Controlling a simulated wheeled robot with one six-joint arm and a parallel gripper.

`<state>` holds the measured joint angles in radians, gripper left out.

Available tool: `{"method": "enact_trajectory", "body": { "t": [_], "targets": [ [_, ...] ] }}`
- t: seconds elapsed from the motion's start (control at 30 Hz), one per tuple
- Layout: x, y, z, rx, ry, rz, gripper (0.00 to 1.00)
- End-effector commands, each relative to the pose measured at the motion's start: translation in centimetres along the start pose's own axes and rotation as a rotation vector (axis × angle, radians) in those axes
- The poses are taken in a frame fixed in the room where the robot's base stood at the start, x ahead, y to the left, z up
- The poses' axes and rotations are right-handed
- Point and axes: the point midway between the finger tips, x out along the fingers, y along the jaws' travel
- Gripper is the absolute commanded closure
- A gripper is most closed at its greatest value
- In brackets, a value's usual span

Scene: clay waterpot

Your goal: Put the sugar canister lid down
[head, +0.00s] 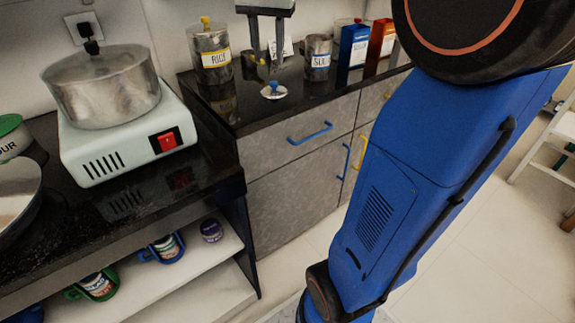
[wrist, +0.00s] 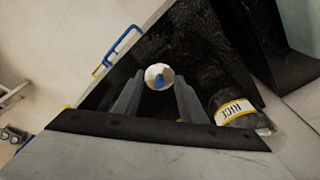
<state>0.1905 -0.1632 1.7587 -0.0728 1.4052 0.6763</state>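The sugar canister lid (head: 273,91), a small pale disc with a blue knob, lies knob up on the black counter. My gripper (head: 266,66) is above it, fingers pointing down and spread apart with nothing between them. In the wrist view the lid (wrist: 153,72) shows beyond the gap between the two grey fingers, apart from both. The metal sugar canister (head: 318,58), its label partly readable, stands just right of the lid in the head view. Its top appears open.
The metal rice canister (head: 212,60) with a yellow knob stands left of my gripper; it also shows in the wrist view (wrist: 236,112). Blue (head: 353,46) and orange (head: 381,38) boxes stand at right. A pot (head: 103,88) sits on a hot plate (head: 120,150) at left.

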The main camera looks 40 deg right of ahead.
Motion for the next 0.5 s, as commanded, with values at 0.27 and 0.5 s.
{"method": "enact_trajectory", "body": {
  "t": [0.27, 0.5],
  "targets": [
    [2.6, 3.2, 9.3, -0.265, 0.057, -0.077, 0.62],
    [6.5, 6.5, 16.6, -0.491, 0.116, -0.135, 0.62]
  ]
}}
